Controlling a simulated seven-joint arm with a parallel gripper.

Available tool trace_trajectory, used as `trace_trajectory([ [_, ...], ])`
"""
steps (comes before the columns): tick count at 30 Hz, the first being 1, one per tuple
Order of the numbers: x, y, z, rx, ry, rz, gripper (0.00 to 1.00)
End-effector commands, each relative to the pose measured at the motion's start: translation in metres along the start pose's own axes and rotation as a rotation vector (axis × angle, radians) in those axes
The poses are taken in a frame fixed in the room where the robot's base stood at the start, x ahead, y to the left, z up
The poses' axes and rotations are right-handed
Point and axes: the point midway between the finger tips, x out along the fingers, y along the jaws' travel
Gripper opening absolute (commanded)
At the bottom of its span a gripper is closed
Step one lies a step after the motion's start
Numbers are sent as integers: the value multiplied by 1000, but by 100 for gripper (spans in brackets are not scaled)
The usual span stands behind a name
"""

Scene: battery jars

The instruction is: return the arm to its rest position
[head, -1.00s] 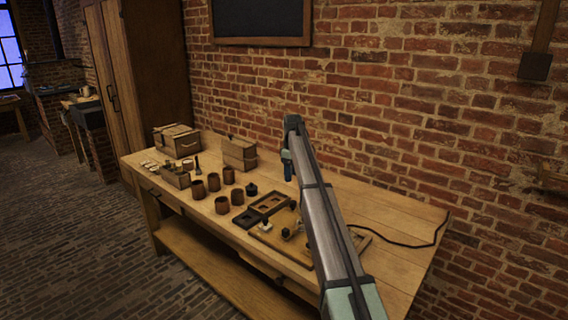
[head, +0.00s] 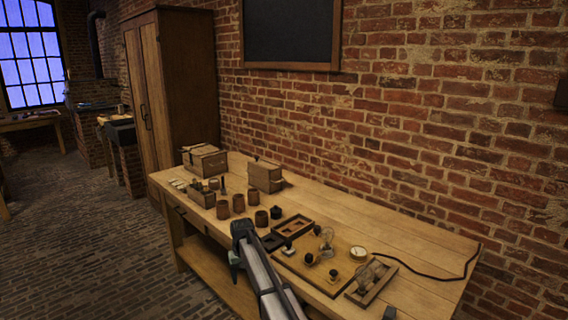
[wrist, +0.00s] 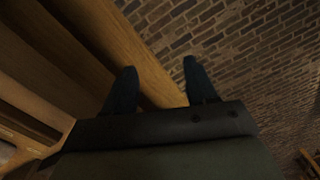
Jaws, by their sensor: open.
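My gripper (wrist: 159,78) is open in the wrist view, with its two dark fingers apart and nothing between them. Beyond the fingers are a wooden board or beam and the brick floor (wrist: 240,40). In the head view my arm reaches in from the bottom, its far end in front of the workbench's (head: 425,262) front edge. My fingers cannot be made out clearly there.
On the bench stand several brown jars (head: 238,204), wooden boxes (head: 265,176), a dark frame (head: 293,227) and a board with instruments (head: 318,262). A black cable (head: 425,275) lies at the right. A tall cabinet (head: 170,80) stands behind. The floor (head: 80,230) at left is clear.

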Motion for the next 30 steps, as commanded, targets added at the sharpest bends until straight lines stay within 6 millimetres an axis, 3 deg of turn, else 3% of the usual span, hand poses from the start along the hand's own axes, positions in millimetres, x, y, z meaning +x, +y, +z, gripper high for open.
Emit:
trace_trajectory([
  [1,18,8,16,13,-14,1,57],
  [11,132,60,111,81,-110,1,57],
  [18,207,90,198,134,-185,-4,57],
  [30,299,118,360,221,-312,-20,57],
])
